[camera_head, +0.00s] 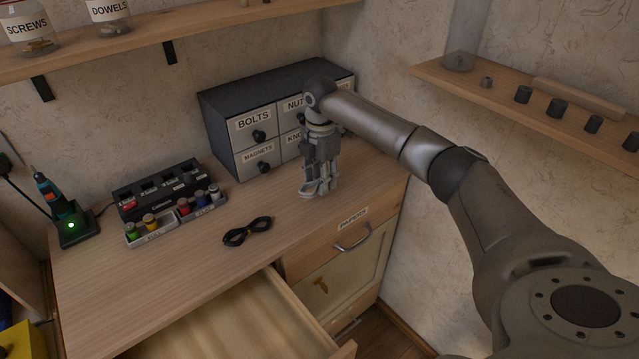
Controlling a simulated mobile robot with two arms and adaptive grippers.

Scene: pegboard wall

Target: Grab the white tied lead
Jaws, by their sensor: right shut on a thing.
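My right gripper (318,190) points down at the worktop, in front of the small drawer cabinet. It is shut on a pale thing at its fingertips, the white tied lead (307,193), mostly hidden by the fingers and hard to tell from them. A black tied lead (247,231) lies on the worktop to the left of the gripper, apart from it. My left gripper is not in view.
The labelled drawer cabinet (225,110) stands close behind the gripper. A black charger rack (160,188) and small trays of coloured items (150,235) stand at left. An open drawer (240,318) juts out in front. The worktop (110,290) front left is clear.

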